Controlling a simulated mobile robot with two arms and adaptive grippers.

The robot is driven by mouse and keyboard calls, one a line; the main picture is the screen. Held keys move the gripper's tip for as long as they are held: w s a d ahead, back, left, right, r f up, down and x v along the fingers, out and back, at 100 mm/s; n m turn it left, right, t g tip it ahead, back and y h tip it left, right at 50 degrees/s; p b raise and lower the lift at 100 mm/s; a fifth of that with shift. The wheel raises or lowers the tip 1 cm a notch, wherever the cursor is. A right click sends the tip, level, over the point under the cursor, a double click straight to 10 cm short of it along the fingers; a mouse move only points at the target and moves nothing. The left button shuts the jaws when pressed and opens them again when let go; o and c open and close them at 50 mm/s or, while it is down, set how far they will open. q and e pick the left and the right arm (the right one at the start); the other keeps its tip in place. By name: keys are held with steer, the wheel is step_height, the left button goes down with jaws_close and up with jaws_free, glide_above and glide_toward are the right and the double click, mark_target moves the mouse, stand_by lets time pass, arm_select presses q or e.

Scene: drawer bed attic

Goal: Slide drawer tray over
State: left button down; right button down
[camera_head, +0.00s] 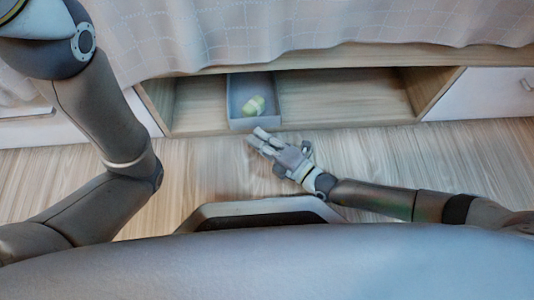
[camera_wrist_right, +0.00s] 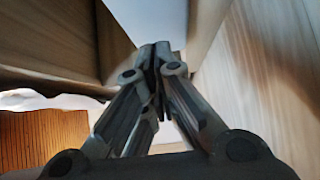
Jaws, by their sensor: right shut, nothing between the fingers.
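The drawer tray (camera_head: 239,124) is a grey-blue open box in the left half of the open compartment under the bed. A small yellow-green object (camera_head: 253,106) lies in it. My right gripper (camera_head: 257,138) is at the compartment's front edge, with its fingertips just in front of the tray. I cannot tell whether they touch it. In the right wrist view, the right gripper's fingers (camera_wrist_right: 157,58) are closed together with nothing between them. A pale surface lies beyond them. My left arm shows at the left, but its gripper is out of view.
The wooden compartment floor (camera_head: 345,97) is bare to the right of the tray, up to a wooden divider (camera_head: 430,88). A narrower bare stretch lies to the left. A white drawer front (camera_head: 482,93) closes the right side. A pale checked cover (camera_head: 300,25) hangs above.

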mark_target(254, 123)
steer(key=shift+w, duration=0.7)
steer(key=shift+w+a, duration=0.1)
steer(key=shift+w, duration=1.75)
steer(key=shift+s+a, duration=0.1)
steer(key=shift+s, duration=0.05)
